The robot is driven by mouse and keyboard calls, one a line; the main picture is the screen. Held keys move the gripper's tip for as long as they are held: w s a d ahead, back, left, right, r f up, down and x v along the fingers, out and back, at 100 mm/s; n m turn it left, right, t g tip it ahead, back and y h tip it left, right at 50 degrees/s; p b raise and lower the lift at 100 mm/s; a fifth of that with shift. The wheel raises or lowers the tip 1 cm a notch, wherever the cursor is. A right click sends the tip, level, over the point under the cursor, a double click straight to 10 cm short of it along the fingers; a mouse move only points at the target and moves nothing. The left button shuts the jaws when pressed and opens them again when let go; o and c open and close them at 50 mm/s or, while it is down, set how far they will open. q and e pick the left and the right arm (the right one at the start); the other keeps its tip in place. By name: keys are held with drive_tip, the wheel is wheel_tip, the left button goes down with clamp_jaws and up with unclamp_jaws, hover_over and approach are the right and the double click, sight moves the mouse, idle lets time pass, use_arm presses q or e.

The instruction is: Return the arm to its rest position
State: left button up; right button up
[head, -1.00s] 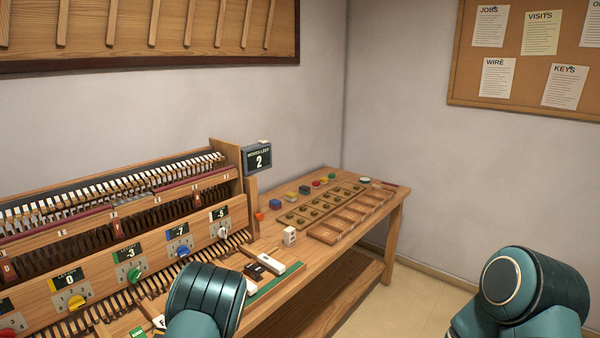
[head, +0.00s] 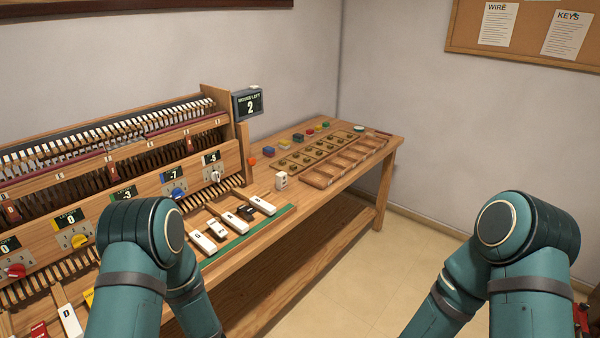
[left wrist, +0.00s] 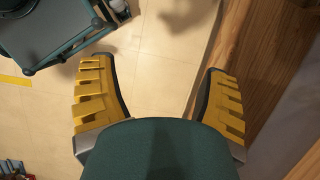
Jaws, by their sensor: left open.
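My left gripper (left wrist: 160,100) shows in the left wrist view with its two yellow-padded fingers spread wide and nothing between them.
Tiled floor (head: 340,285) lies clear between my arms. A cork board (head: 465,40) hangs at the back right.

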use_arm(q)
drive_tip(key=d+r+n+t+h, duration=0.2)
drive_tip(key=d+n+h, duration=0.1)
drive_tip(key=d, duration=0.3)
drive_tip(key=d+r+n+t+h, duration=0.2)
drive_tip(key=d+n+t+h, duration=0.1)
drive_tip(key=d+n, duration=0.3)
drive_tip(key=shift+d, duration=0.35)
drive_tip(key=shift+h, duration=0.3)
idle(1.0)
